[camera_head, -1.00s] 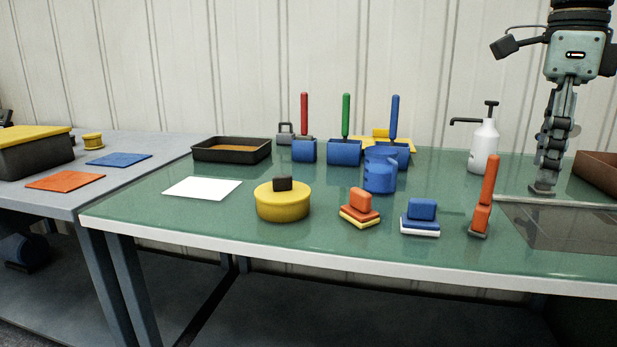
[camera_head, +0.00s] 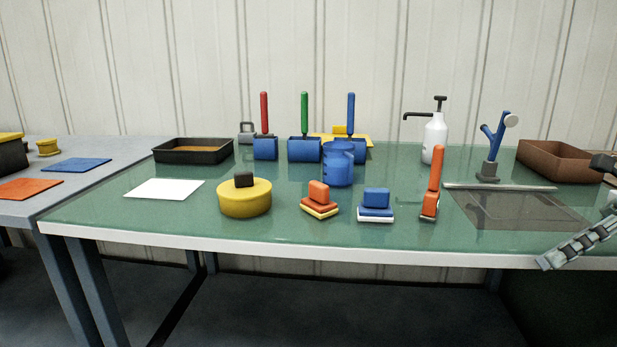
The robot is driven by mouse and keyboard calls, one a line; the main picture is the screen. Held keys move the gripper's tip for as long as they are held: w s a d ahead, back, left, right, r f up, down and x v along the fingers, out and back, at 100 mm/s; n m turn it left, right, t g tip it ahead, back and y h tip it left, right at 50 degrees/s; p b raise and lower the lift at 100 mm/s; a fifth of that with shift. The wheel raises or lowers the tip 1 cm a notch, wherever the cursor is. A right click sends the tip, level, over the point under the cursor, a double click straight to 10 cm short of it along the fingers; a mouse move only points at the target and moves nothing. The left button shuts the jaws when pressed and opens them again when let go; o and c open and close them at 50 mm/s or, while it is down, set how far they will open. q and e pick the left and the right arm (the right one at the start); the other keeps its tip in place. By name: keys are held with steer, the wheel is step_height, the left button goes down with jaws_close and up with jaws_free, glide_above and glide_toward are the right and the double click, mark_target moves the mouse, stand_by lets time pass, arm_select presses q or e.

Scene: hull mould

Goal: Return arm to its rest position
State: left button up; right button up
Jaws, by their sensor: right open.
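My right gripper (camera_head: 545,262) comes in from the right edge, low, at the front edge of the green table (camera_head: 270,226). Its fingers point down and to the left, and nothing shows between them. Most of the right arm is out of the picture. My left gripper is not in view.
On the table near the gripper are a dark translucent sheet (camera_head: 515,210), an orange-handled tool (camera_head: 433,185), a blue stand (camera_head: 493,150) and a brown tray (camera_head: 560,160). Further left are sponge-like blocks (camera_head: 375,198), a yellow tub (camera_head: 245,200) and a blue jug (camera_head: 338,165).

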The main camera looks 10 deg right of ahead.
steer(key=s+a+f+m+t+y, duration=0.3)
steer(key=a+f+t+y, duration=0.1)
steer(key=f, duration=0.5)
steer(key=s+a+f+m+t+y, duration=0.3)
steer(key=f+y, duration=0.1)
steer(key=f, duration=0.4)
steer(key=w+d+m+t+h, duration=0.2)
steer(key=w+m+t+h, duration=0.65)
steer(key=w+m, duration=0.3)
steer(key=w+d+f+m+g+h, duration=0.15)
steer(key=d+f+m+h, duration=0.4)
steer(key=m+h, duration=0.65)
steer(key=s+a+f+m+g+h, duration=0.35)
steer(key=s+f+m+g, duration=0.75)
steer(key=s, duration=0.8)
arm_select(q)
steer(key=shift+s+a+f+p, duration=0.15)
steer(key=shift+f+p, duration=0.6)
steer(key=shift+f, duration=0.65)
arm_select(e)
steer(key=s+a+f+g+y, duration=0.1)
steer(key=a+f+y, duration=0.3)
steer(key=a+f, duration=0.5)
steer(key=shift+s+a+f+m+g, duration=0.25)
steer(key=shift+a+f+m+g, duration=0.15)
steer(key=shift+a, duration=1.5)
